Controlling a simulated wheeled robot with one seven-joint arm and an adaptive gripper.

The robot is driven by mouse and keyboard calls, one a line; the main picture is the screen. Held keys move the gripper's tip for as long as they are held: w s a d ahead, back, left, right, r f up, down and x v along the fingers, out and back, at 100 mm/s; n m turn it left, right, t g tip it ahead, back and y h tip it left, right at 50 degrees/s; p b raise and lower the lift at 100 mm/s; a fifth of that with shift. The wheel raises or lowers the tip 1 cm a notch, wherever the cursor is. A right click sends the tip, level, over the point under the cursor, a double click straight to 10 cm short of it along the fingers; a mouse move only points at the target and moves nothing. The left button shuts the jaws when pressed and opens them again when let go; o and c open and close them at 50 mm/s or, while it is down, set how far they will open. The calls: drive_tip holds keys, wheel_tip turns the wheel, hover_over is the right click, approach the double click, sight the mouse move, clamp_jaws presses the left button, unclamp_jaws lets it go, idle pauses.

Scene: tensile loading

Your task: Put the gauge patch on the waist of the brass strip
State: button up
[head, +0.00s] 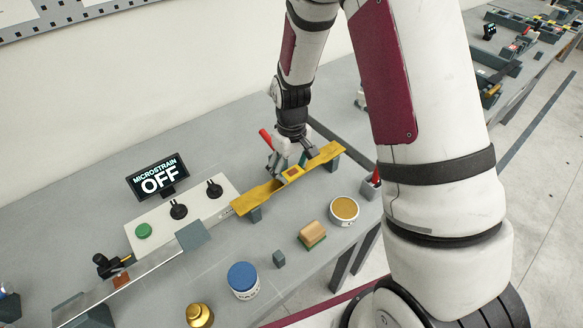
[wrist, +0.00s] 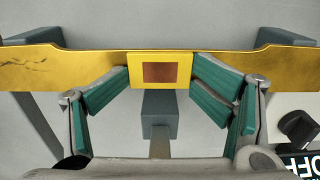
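The brass strip (head: 262,194) lies across two grey supports, and its narrow waist crosses the middle of the wrist view (wrist: 60,70). The gauge patch, a yellow rectangle with a copper-brown square (wrist: 160,73), is at the waist; it also shows in the head view (head: 292,173). My gripper (wrist: 160,78) has its teal-padded fingertips against the patch's left and right edges. The patch covers the waist and reaches past its lower edge in the wrist view. I cannot tell whether it touches the strip or is slightly above it.
A microstrain display (head: 158,178) reading OFF stands behind a white panel with a green button (head: 143,231) and black knobs.

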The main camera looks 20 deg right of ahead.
sight(291, 171)
wheel_tip(291, 171, up, 13)
drive_tip(key=s+r+m+t, duration=0.2)
drive_tip(key=s+r, duration=0.6)
drive_tip(key=r, duration=0.4)
drive_tip(key=s+r+t, duration=0.1)
drive_tip(key=s+r, duration=0.1)
drive_tip(key=s, duration=0.4)
drive_tip(key=s+r+m+t, duration=0.1)
drive_tip(key=s+r+t, duration=0.1)
drive_tip(key=s, duration=0.5)
drive_tip(key=shift+r+m+b, duration=0.3)
drive_tip(key=shift+r+b, duration=0.15)
drive_tip(key=shift+r, duration=0.3)
